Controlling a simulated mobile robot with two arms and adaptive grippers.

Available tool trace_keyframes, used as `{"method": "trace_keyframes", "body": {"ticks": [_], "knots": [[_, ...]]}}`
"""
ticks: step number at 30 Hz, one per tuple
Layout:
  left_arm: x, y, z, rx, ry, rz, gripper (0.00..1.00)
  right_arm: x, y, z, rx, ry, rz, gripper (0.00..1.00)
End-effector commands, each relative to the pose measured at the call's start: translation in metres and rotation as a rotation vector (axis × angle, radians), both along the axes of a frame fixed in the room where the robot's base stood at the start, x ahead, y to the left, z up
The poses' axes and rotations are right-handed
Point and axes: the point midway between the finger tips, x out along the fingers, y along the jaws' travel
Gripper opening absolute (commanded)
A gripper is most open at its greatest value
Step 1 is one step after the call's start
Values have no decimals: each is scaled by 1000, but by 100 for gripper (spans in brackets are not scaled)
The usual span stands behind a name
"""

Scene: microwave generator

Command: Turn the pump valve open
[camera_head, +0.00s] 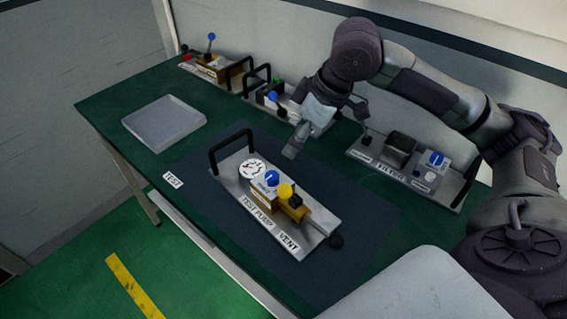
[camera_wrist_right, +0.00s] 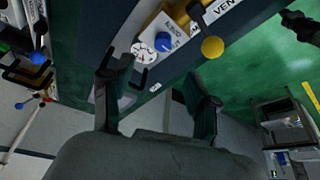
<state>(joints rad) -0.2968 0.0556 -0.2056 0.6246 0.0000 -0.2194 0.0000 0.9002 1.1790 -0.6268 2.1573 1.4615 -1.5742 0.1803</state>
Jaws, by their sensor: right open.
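The test pump unit (camera_head: 232,190) sits on a dark mat on the green table, with its black handle at the far left end. It carries a round white gauge (camera_head: 252,169), a blue knob (camera_head: 271,178), and a yellow knob (camera_head: 286,191) by a brown block. My left gripper is not in view.
A shallow grey tray (camera_head: 163,119) lies at the left. A FILTER unit (camera_head: 455,187) stands at the right, close to my right arm. Further units with levers and handles (camera_head: 212,66) stand along the back edge. The mat in front of the pump is clear.

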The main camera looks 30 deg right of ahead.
Motion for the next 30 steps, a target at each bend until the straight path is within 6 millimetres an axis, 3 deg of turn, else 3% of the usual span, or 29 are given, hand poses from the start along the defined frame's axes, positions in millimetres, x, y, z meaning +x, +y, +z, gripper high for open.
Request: {"method": "trace_keyframes", "body": {"ticks": [9, 18, 23, 30], "knots": [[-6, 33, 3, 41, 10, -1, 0, 17, 15, -56, 2, 5, 2, 60], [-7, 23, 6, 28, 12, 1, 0, 34, 28, -106, 1, 2, 1, 60], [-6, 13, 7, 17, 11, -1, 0, 38, 31, -119, 0, 0, 1, 60], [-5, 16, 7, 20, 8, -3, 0, 39, 32, -122, -1, 0, 2, 60]]}}
